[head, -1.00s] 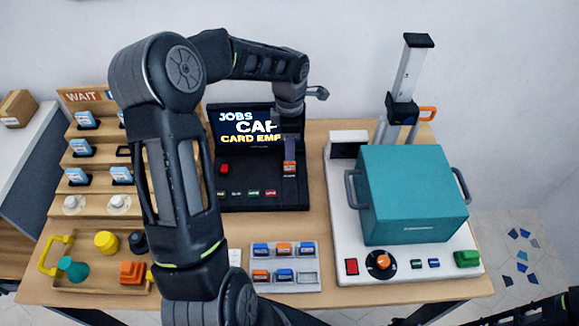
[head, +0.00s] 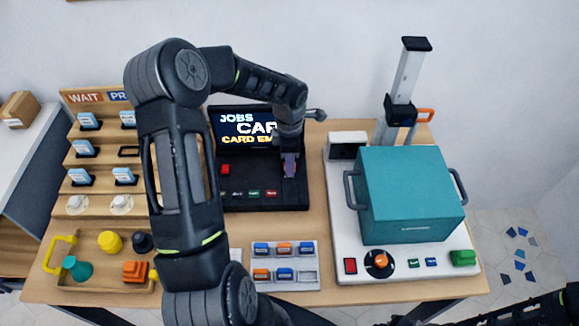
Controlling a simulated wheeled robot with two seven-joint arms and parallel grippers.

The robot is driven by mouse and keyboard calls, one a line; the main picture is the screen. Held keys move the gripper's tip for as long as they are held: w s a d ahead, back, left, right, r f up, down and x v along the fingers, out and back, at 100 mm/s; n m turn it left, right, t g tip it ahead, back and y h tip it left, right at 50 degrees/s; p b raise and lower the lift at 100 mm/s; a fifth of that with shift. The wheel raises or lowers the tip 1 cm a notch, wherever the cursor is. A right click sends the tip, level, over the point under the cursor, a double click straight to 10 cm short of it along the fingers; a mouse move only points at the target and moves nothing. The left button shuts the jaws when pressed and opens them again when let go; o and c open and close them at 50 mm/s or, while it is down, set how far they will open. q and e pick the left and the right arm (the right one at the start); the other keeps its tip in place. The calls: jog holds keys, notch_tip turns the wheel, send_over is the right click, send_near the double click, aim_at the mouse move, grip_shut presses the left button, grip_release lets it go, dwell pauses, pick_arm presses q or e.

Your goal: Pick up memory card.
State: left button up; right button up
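The black console (head: 235,197) stands at the middle back. Its screen (head: 243,127) reads "JOBS", "CAR…" and "CARD EMP…", partly covered by my arm. My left gripper (head: 290,168) points down over the right side of the console, in front of the screen. The place where an orange-topped card showed earlier is now behind its fingers, and I cannot tell whether they hold it. Several blue and orange cards sit in the grey tray (head: 286,263) at the front, whose front right slot looks empty. My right gripper is not in view; only dark arm parts show at the bottom right.
A teal box (head: 410,195) stands on a white machine (head: 345,225) to the right. A stepped wooden rack (head: 100,165) with cards and a wooden tray (head: 95,282) with coloured parts stand at left. My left arm hides part of the table between.

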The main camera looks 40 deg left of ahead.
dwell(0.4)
pick_arm(q)
grip_shut()
dwell(0.4)
